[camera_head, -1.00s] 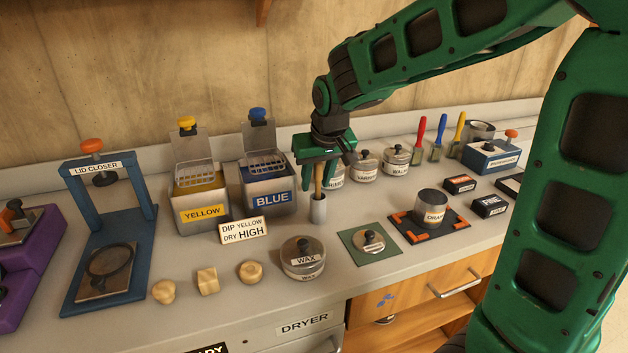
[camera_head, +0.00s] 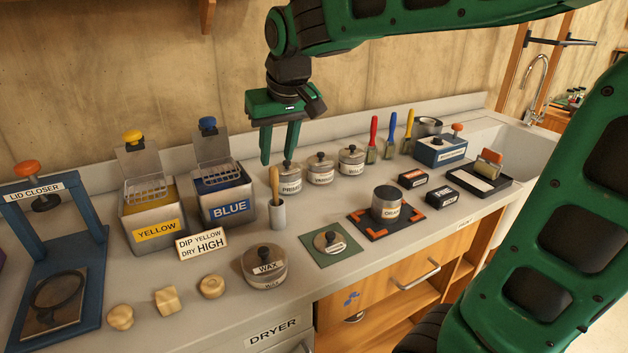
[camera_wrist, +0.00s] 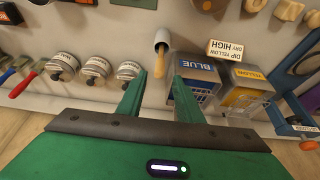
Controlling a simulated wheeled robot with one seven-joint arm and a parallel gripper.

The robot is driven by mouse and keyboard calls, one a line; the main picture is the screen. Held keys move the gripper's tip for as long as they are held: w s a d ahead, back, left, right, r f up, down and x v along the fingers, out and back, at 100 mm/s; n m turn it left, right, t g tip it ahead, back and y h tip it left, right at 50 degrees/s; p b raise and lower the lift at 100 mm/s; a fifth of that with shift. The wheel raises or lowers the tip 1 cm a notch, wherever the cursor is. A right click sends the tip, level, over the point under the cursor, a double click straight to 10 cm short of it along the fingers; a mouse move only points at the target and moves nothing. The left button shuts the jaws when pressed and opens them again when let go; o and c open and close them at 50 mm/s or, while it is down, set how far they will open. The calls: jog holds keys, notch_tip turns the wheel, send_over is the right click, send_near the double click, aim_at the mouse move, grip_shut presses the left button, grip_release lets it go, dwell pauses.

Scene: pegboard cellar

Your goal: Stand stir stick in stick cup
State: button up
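The wooden stir stick (camera_head: 274,183) stands in the grey stick cup (camera_head: 277,214) on the counter, leaning slightly, with its upper part sticking out above the rim. In the wrist view the stick (camera_wrist: 159,66) rises from the cup (camera_wrist: 162,40) toward the camera. My green gripper (camera_head: 280,160) is above the cup, its two fingers apart and empty. In the wrist view the open fingers (camera_wrist: 159,90) lie to either side of the stick's line, clear of it.
Blue tank (camera_head: 225,205) and yellow tank (camera_head: 152,225) stand left of the cup. The dip sign (camera_head: 201,244), wax tin (camera_head: 265,269) and primer tin (camera_head: 289,176) are close by. The lid closer (camera_head: 95,240) is at far left. Counter right of the cup is partly free.

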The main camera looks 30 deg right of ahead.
jog(key=s+d+f+m+g, duration=0.1)
jog(key=s+d+f+m, duration=0.1)
jog(key=s+d+f, duration=0.35)
jog(key=s+d+f+m+g, duration=0.2)
jog(key=s+d, duration=0.7)
jog(key=s+d+f+m, duration=0.1)
jog(key=s+f, duration=0.2)
jog(key=s, duration=0.3)
jog(key=s+d+f+m+g, duration=0.1)
jog(key=s+f, duration=0.2)
jog(key=s, duration=0.4)
jog(key=shift+s+d, duration=0.3)
jog(key=shift+w+f+g, duration=0.3)
jog(key=shift+w, duration=0.35)
